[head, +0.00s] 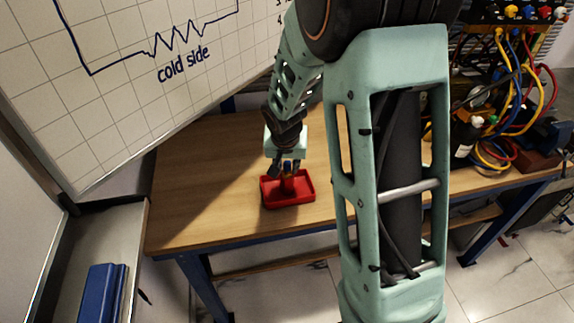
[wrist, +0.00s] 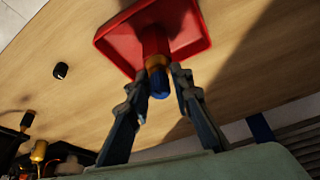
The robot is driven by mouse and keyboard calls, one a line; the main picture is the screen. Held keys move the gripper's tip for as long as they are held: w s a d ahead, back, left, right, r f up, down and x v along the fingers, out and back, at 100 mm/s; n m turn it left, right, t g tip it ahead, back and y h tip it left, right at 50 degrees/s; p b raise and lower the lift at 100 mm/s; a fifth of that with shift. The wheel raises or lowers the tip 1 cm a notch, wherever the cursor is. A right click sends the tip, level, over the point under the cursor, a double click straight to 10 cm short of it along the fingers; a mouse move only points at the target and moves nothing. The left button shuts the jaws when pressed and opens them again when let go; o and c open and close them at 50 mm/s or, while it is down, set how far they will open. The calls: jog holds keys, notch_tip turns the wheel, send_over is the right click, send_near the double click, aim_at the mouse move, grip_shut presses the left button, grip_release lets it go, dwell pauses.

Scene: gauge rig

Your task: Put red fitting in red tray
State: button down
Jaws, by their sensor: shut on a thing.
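The red fitting (wrist: 154,42) has a red body, a brass-coloured ring and a blue end. My gripper (wrist: 159,74) is shut on it near the ring and blue end. In the head view my gripper (head: 287,171) points down over the red tray (head: 272,201), with the fitting (head: 289,184) below the fingers. The fitting's red end is within the tray's outline in both views. Whether it touches the tray floor is hard to tell. The tray also shows in the wrist view (wrist: 118,52), shallow and rimmed, with nothing else seen in it.
The tray stands on a wooden bench (head: 215,190) with clear wood around it. A whiteboard (head: 130,90) leans in at the left. Coloured cables (head: 520,90) and equipment crowd the bench's right end. A small black object (wrist: 60,71) lies on the wood in the wrist view.

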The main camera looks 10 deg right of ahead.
jog(key=shift+f, duration=0.1)
jog(key=c, duration=1.7)
grip_release()
jog(key=v, duration=1.2)
jog(key=shift+s, duration=0.1)
